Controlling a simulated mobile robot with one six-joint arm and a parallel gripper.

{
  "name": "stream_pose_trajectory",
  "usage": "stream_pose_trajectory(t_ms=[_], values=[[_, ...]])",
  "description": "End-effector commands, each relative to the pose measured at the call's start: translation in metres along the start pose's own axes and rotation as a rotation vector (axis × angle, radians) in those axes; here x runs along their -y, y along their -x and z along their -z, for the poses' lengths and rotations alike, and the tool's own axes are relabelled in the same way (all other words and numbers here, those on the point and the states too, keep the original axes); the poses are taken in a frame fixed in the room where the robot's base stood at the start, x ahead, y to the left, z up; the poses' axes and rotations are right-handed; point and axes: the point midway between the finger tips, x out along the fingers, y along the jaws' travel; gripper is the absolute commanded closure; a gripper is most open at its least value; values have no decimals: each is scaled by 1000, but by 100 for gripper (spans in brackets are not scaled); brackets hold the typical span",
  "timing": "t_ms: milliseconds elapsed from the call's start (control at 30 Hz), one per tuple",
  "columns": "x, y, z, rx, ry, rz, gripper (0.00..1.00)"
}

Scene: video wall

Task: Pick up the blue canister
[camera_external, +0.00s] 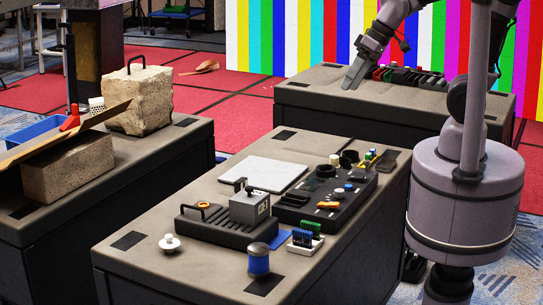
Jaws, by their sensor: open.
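The blue canister (259,261) stands upright near the front right corner of the middle table (150,243). It has a blue body and a greyish top. My gripper (352,78) is high at the upper right, above the front edge of the back table, far from the canister. It is open and I see nothing in it. The canister is in plain view with nothing in front of it.
A white knob-like piece (169,243) stands left of the canister. A black ribbed tray (215,231) with a grey box (250,207) is behind it. A small block of green and blue parts (304,239) stands to its right. A stone block (140,99) is on the left table.

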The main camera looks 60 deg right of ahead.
Motion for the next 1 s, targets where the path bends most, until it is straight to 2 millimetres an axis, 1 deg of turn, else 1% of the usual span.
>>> stream_pose_trajectory(t_ms=[33,67,100,133,167,200,267,300,333,400,467,567,700,800,900,1000], values=[[27,-34,15,54,148,40,27],[45,-57,23,74,251,66,27],[70,-89,30,99,383,98,27],[89,-114,31,115,480,121,27],[106,-140,30,130,571,142,27],[129,-172,24,147,684,167,27],[156,-216,10,167,832,197,27],[170,-240,-2,178,914,212,27],[179,-255,-10,183,966,221,27],[192,-281,-25,193,1053,236,27],[198,-294,-33,196,1095,243,27],[201,-316,-42,199,1115,246,27],[203,-359,-55,201,1113,245,27],[206,-386,-62,200,1113,245,27],[208,-405,-68,200,1111,245,27],[210,-414,-70,199,1111,245,27]])
